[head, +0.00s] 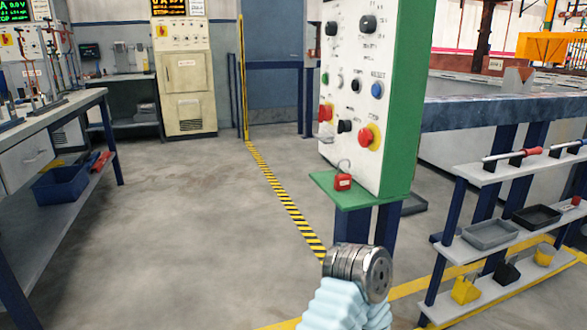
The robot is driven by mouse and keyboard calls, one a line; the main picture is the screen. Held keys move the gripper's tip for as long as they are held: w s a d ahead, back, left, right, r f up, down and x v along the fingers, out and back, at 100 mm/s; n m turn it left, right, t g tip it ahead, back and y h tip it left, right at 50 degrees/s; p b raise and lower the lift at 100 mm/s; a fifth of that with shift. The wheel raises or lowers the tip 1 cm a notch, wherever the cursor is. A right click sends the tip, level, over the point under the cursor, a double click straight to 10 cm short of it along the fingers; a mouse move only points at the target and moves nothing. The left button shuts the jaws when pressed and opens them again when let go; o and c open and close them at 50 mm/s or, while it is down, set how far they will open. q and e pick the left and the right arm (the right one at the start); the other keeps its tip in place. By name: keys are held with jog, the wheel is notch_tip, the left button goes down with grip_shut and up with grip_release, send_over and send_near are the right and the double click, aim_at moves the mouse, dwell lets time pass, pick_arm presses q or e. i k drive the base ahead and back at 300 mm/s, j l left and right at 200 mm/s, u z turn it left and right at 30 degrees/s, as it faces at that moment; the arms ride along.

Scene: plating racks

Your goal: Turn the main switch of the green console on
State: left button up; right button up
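The green console (404,100) stands right of centre on dark blue legs, with a green side and a white front panel (348,60). Its panel carries black knobs (368,24), a blue button (377,90) marked RESET, a green button (325,78) and a black knob (345,126). Two red controls with yellow show low on it, one at left (325,112) and one at right (369,136). Most labels are too small to read, so I cannot tell which control is the main switch. A red padlock (343,181) stands on the green ledge. Neither gripper's fingers show.
A metal joint of my arm shows at bottom centre, below the console. A workbench (50,125) with a blue bin (62,183) stands left. A shelf rack (470,240) with trays stands right. The floor between is clear, crossed by a yellow-black stripe (285,200).

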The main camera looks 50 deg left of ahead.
aim_at(325, 112)
jog(key=u, duration=1.35)
